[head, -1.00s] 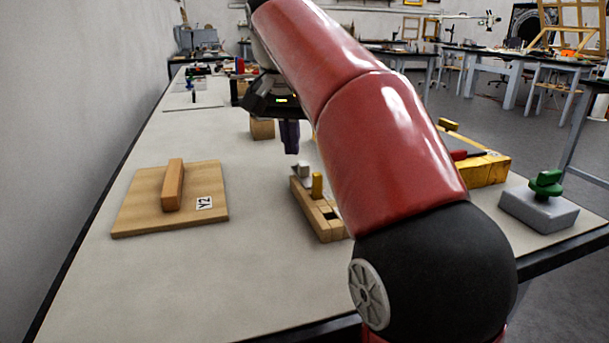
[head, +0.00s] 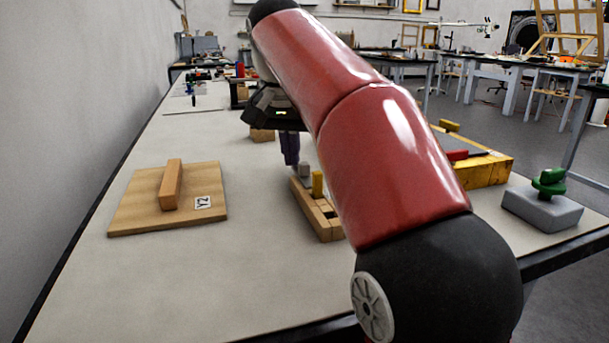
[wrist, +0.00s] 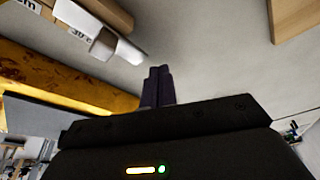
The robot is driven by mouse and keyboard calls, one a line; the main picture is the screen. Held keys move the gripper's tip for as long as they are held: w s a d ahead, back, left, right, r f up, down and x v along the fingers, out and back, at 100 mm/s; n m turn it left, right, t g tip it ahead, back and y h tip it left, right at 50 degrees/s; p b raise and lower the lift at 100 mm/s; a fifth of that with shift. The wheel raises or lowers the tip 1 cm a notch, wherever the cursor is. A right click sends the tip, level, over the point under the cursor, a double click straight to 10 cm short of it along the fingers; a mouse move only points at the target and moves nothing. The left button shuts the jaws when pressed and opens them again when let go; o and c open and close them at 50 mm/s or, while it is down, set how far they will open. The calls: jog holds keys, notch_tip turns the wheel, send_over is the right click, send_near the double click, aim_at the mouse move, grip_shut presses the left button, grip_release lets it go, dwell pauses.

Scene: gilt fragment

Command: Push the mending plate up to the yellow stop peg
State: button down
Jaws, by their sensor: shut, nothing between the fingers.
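The mending plate (head: 305,170) is a small pale grey piece with an upright part, on the far part of a wooden track (head: 324,226). It also shows as a whitish piece in the wrist view (wrist: 112,44). The yellow stop peg (head: 318,184) stands upright on the track, on the near side of the plate; from here I cannot tell the gap between them. My gripper (head: 291,163) is shut and empty, its dark fingers pointing down just beyond and left of the plate. In the wrist view the fingertips (wrist: 158,72) look apart from the plate. The peg is not identifiable there.
A wooden board with a handle (head: 125,216) lies to the left. A wooden block (head: 262,135) stands behind my gripper. A yellow box (head: 488,172) and a grey block with a green knob (head: 540,210) are to the right. The bench between board and track is clear.

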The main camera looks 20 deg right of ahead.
jog(key=shift+f+b, duration=0.5)
jog(key=shift+f, duration=0.2)
jog(key=shift+r+p, duration=0.15)
jog(key=shift+p, duration=0.25)
jog(key=shift+s+b, duration=0.6)
jog(key=shift+s, duration=0.75)
jog(key=shift+w+p, duration=0.45)
jog(key=shift+p, duration=0.05)
notch_tip(320, 180, up, 6)
jog(key=p, duration=0.6)
jog(key=shift+r, duration=1.5)
